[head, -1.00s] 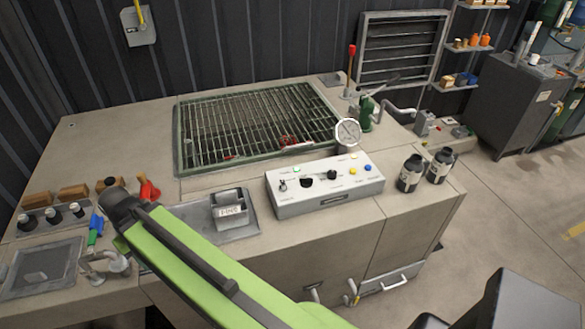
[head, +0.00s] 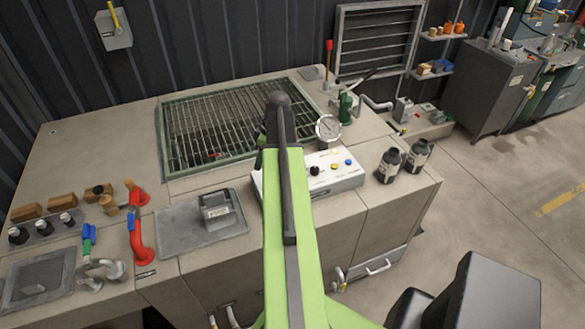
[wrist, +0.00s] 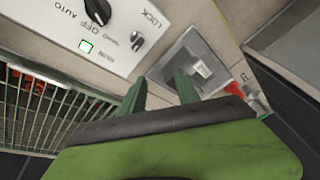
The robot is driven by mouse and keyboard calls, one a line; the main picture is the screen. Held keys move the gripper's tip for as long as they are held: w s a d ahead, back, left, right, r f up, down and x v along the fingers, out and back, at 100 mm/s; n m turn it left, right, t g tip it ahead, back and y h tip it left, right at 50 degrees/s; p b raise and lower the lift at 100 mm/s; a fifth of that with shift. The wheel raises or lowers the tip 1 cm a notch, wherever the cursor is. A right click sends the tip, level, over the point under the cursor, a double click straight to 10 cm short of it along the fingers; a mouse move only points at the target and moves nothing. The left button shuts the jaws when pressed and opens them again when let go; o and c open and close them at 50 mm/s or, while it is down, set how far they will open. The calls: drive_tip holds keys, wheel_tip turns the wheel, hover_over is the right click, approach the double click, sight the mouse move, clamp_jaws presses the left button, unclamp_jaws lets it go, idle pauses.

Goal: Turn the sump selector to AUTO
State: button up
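The white control box (head: 338,183) stands on the bench, its left part hidden behind my arm in the head view. The wrist view shows its panel (wrist: 60,45) with a black knob (wrist: 98,10) cut by the top edge, OFF and AUTO printed beside it. The knob's white mark appears on the side near OFF, but I cannot tell its exact setting.
A pressure gauge (head: 328,127) and green hand pump (head: 346,106) stand behind right.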

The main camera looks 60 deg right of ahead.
drive_tip(key=s+d+r+n+t+p, duration=0.1)
drive_tip(key=s+d+r+t, duration=0.15)
drive_tip(key=s+d, duration=1.05)
drive_tip(key=shift+g, duration=0.55)
drive_tip(key=b+x, duration=1)
drive_tip(key=x, duration=0.1)
drive_tip(key=b+x, duration=0.5)
drive_tip(key=x, duration=0.1)
drive_tip(key=shift+w+d+b, duration=0.1)
drive_tip(key=shift+d+b, duration=0.2)
drive_tip(key=shift+d, duration=0.05)
drive_tip(key=shift+w+f, duration=0.15)
drive_tip(key=shift+w, duration=0.05)
drive_tip(key=shift+a, duration=0.1)
clamp_jaws()
